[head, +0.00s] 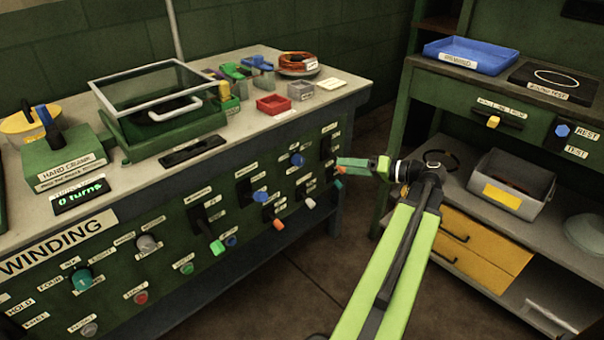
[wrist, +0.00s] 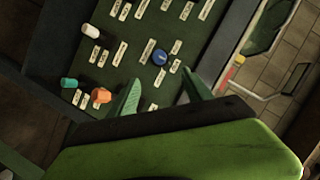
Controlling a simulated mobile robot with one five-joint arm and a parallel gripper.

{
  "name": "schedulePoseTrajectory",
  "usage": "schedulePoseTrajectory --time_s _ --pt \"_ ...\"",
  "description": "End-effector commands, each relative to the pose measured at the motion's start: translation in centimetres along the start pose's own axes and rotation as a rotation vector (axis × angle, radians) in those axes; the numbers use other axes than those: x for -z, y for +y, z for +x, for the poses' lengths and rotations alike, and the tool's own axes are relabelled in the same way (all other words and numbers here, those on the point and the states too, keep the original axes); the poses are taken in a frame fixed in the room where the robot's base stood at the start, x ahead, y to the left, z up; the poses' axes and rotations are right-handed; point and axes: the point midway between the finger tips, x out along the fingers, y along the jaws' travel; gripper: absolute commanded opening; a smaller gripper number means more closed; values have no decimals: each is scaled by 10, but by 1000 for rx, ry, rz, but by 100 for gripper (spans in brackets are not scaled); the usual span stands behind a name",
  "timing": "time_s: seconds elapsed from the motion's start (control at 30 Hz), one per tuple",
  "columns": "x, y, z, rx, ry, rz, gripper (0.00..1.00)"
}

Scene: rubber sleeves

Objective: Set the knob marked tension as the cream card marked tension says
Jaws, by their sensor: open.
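My gripper (head: 345,165) is open and empty at the right end of the green winding panel (head: 160,262) in the head view. In the wrist view its two green fingers (wrist: 161,79) are spread, with a blue knob (wrist: 159,57) beyond the gap, apart from both. An orange knob (wrist: 101,96), a teal knob (wrist: 68,83) and a white knob (wrist: 91,30) lie left of the fingers. I cannot read which knob is marked tension. A small cream card (head: 332,84) lies on the bench top at the back right; its writing is too small to read.
The panel carries several other knobs, including a green one (head: 217,247) and a blue one (head: 260,197). The bench top (head: 345,97) holds a red tray (head: 273,104) and a glass-lidded box (head: 160,105). A shelf unit with a blue tray (head: 471,54) stands right, across a floor gap.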

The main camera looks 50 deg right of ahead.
Motion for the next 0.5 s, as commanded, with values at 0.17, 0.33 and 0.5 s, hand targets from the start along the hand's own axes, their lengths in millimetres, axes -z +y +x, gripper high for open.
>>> schedulePoseTrajectory --time_s 0.17,0.33,0.5 --pt "2 3 6 -8 7 3 58" --pt "2 8 40 -12 11 6 58" --pt "4 11 81 -15 14 7 58"
